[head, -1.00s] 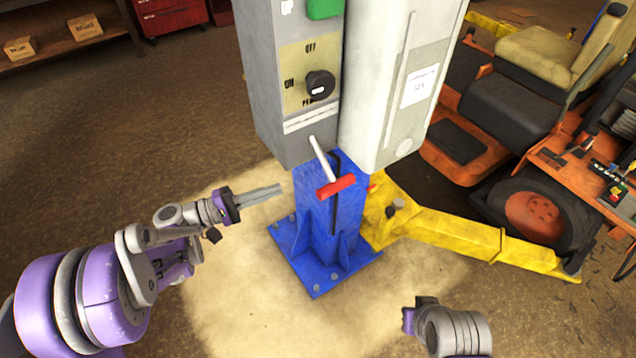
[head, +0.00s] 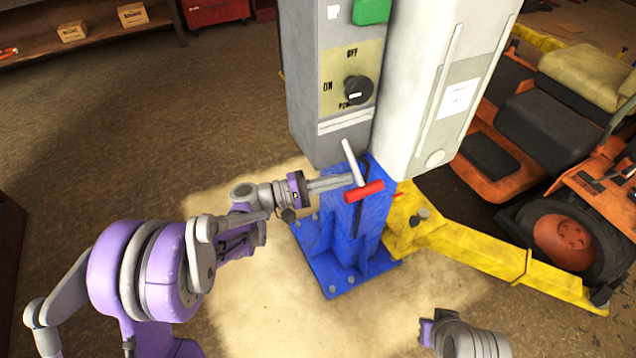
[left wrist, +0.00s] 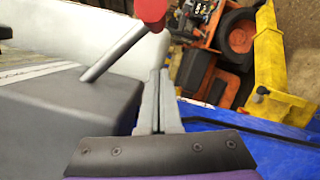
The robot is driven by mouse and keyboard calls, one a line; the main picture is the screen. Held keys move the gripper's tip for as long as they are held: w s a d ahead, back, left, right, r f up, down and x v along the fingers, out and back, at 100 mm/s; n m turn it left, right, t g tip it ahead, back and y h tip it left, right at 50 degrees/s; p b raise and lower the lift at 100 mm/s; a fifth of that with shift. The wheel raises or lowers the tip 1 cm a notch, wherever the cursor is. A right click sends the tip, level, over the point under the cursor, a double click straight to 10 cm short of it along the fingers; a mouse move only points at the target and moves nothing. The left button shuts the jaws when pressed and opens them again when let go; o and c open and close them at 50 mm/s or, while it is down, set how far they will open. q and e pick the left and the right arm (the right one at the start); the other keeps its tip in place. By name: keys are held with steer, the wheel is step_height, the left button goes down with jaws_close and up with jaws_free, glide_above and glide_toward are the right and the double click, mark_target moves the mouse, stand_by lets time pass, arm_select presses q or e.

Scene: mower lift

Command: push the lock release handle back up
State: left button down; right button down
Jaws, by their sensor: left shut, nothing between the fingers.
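The lock release handle is a grey rod with a red crosswise grip (head: 363,191), sloping down and out from under the grey control box above the blue column (head: 352,235). My left gripper (head: 350,181) is shut and empty. In the head view its fingertips overlap the rod just above and left of the red grip. In the left wrist view the shut fingers (left wrist: 159,75) point past the rod, which slants up to the red grip (left wrist: 152,12) above the tips. I cannot tell whether they touch. A grey and purple part of my right arm shows at the bottom, without its fingers.
The grey control box (head: 308,100) with a black power knob (head: 357,90) and the white housing (head: 425,100) stand above the handle. A yellow lift arm (head: 490,255) runs right towards an orange mower (head: 610,185). Floor left of the blue base is clear.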

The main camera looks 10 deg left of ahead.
arm_select(q)
steer(key=s+d, duration=0.1)
steer(key=s+d+r, duration=0.1)
steer(key=s, duration=0.1)
steer(key=shift+r, duration=0.15)
steer(key=shift+s, duration=0.1)
